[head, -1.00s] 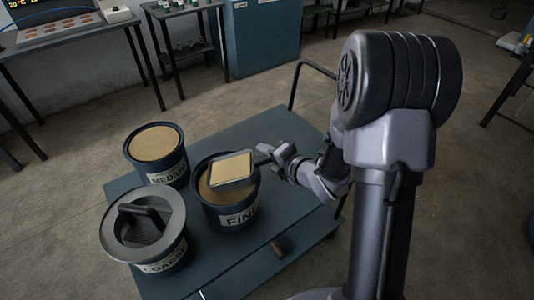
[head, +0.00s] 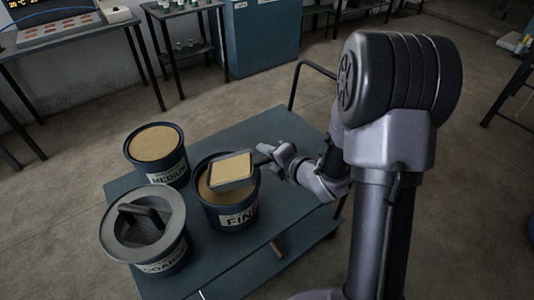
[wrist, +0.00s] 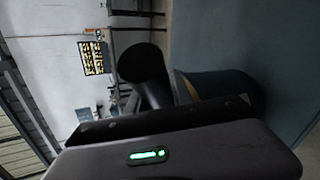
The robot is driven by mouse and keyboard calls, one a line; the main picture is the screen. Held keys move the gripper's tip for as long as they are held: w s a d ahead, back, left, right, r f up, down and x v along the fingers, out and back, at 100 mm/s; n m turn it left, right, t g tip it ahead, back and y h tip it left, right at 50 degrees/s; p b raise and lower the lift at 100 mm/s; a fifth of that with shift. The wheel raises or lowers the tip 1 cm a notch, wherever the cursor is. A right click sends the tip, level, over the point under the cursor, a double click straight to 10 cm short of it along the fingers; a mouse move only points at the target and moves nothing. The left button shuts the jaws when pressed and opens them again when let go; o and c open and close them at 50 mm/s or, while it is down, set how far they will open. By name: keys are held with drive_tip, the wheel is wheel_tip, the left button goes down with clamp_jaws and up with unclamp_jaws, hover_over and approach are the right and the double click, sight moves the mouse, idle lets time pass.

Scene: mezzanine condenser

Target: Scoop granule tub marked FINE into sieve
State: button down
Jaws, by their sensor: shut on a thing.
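The blue tub marked FINE (head: 236,221) stands on the cart, with tan granules (head: 205,185) inside. My gripper (head: 266,154) is shut on the handle of a square scoop (head: 233,184). The scoop is filled with tan granules (head: 231,167) and is held about level over the tub's mouth. I cannot tell whether it touches the granules beneath. A grey wide-rimmed piece (head: 116,238) with a dark middle and a black bar across it sits on the front left tub; I cannot tell if it is the sieve. The wrist view shows a dark cylinder (wrist: 142,64) ahead of my gripper.
A tub marked MEDIUM (head: 170,174) stands behind left, full of tan granules. The front left tub's label (head: 166,264) seems to read COARSE. The blue cart top (head: 265,128) is bare at the back. Benches and a blue cabinet (head: 262,40) stand farther back.

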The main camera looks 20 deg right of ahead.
wheel_tip(320, 180, up, 8)
drive_tip(key=d+m+t+y+p, duration=0.1)
drive_tip(key=d+m+y+p, duration=0.1)
drive_tip(key=p, duration=0.2)
drive_tip(key=shift+s+t, duration=0.3)
drive_tip(key=shift+t, duration=0.1)
drive_tip(key=shift+r, duration=0.15)
